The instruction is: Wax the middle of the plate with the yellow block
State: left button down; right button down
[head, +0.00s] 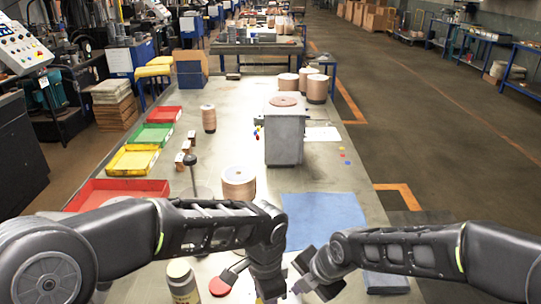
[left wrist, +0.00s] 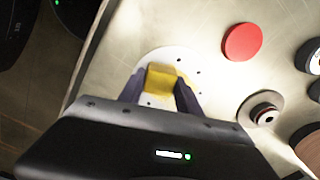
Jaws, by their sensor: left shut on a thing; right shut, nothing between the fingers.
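In the left wrist view my left gripper (left wrist: 160,92) is shut on the yellow block (left wrist: 163,77). The block is over the middle of a pale round plate (left wrist: 190,61) with small dark holes near its rim. I cannot tell whether the block touches the plate. In the head view my left gripper (head: 268,289) points down at the near edge of the bench, and the block is hidden there. My right gripper (head: 313,275) is shut and empty, close to the right of the left one.
A red disc (left wrist: 242,42) lies beside the plate; it also shows in the head view (head: 220,287). A jar (head: 182,281) stands left of it. A blue cloth (head: 325,220), a disc stack (head: 238,183), a grey block stand (head: 284,137) and coloured trays (head: 132,160) are farther back.

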pick_arm(q)
jog(key=shift+s, duration=0.1)
dwell(0.3)
jog(key=shift+w+d+f, duration=0.1)
jog(key=shift+w, duration=1.65)
jog(key=shift+w, duration=0.15)
jog(key=shift+w, duration=0.2)
jog(key=shift+w+d, duration=0.15)
jog(key=shift+w, duration=1.35)
jog(key=shift+s, duration=0.1)
jog(key=shift+s+f, duration=0.1)
jog(key=shift+s, duration=1.7)
